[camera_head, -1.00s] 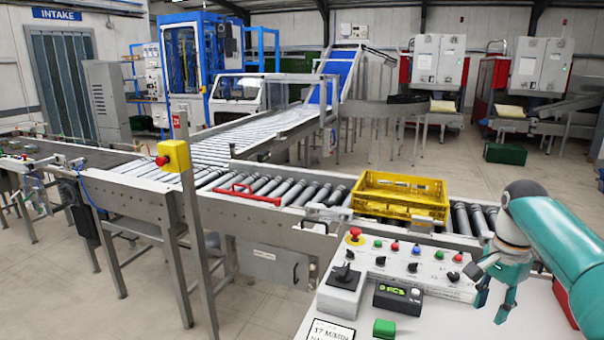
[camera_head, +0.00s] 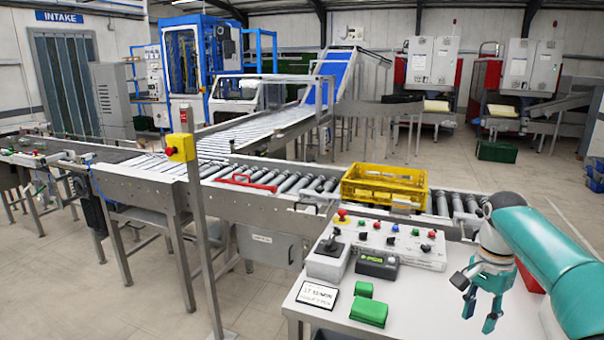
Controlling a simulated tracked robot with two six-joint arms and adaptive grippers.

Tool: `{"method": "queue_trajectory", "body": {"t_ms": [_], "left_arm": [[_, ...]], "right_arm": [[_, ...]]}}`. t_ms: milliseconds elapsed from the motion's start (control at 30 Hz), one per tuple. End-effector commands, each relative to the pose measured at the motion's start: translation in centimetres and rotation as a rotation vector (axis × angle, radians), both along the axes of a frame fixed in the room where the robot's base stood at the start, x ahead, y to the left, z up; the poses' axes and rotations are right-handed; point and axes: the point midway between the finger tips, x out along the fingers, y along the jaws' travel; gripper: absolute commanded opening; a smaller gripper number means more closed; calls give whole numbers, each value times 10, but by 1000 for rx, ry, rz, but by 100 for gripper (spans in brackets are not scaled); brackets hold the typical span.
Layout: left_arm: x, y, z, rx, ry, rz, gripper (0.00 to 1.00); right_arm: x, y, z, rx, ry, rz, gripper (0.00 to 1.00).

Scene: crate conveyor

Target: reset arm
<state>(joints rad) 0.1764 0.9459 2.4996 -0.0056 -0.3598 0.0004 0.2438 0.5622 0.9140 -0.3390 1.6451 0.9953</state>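My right gripper (camera_head: 479,312) hangs at the right of the view, fingers down, over the right part of the white operator table (camera_head: 440,318). Its teal fingertips are apart with nothing between them. My teal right forearm comes in from the right edge. My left gripper and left arm are not in view. The control panel (camera_head: 388,243), with several coloured buttons, stands at the table's back, left of the gripper and apart from it.
A yellow crate (camera_head: 384,188) sits on the roller conveyor (camera_head: 300,184) behind the panel. A green block (camera_head: 369,312), a smaller green one (camera_head: 364,289) and a label card (camera_head: 318,294) lie on the table. A post with a yellow stop box (camera_head: 181,147) stands left.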

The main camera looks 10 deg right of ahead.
Motion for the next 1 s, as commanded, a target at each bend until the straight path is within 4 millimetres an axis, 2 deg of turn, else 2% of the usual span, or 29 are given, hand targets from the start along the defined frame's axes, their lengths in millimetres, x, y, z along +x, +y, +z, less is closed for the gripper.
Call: {"method": "queue_trajectory", "body": {"t_ms": [367,467,567,667,800,867,900,1000], "left_arm": [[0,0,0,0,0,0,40],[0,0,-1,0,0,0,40],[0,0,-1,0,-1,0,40],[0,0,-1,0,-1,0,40],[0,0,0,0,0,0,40],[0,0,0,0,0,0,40],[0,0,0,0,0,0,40],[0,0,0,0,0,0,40]], "right_arm": [[-14,57,-94,85,209,128,36],[-22,80,-131,122,253,186,36],[-37,110,-178,175,291,273,36],[-62,148,-231,246,311,375,36],[-111,202,-295,354,298,518,36],[-137,224,-318,401,278,578,36],[-156,239,-331,429,260,618,36],[-202,271,-356,485,190,711,36]]}}
